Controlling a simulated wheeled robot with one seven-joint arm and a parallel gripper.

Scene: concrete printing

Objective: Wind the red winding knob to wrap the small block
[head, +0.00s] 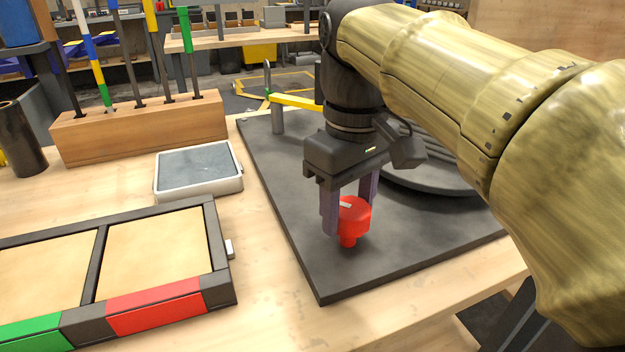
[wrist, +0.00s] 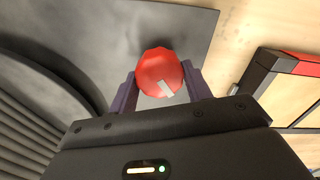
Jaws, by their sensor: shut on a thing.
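The red winding knob (head: 354,215) stands upright on the dark base plate (head: 290,240) near its front edge. It has a pale mark on its top, which also shows in the wrist view on the knob (wrist: 160,72). My gripper (head: 348,214) points down with its two purple-grey fingers shut on the knob, one on each side. A dark ribbed round part (head: 425,165) lies on the plate behind my gripper, partly hidden by my arm. A yellow arm on a grey post (head: 278,112) stands at the plate's far left corner. I cannot make out the small block for certain.
A black-framed tray (head: 165,255) with green and red front labels lies at the left front. A white-rimmed grey pad (head: 198,172) sits behind it. A wooden rack (head: 140,125) with several upright tools stands at the back left. Bare table lies between the tray and the plate.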

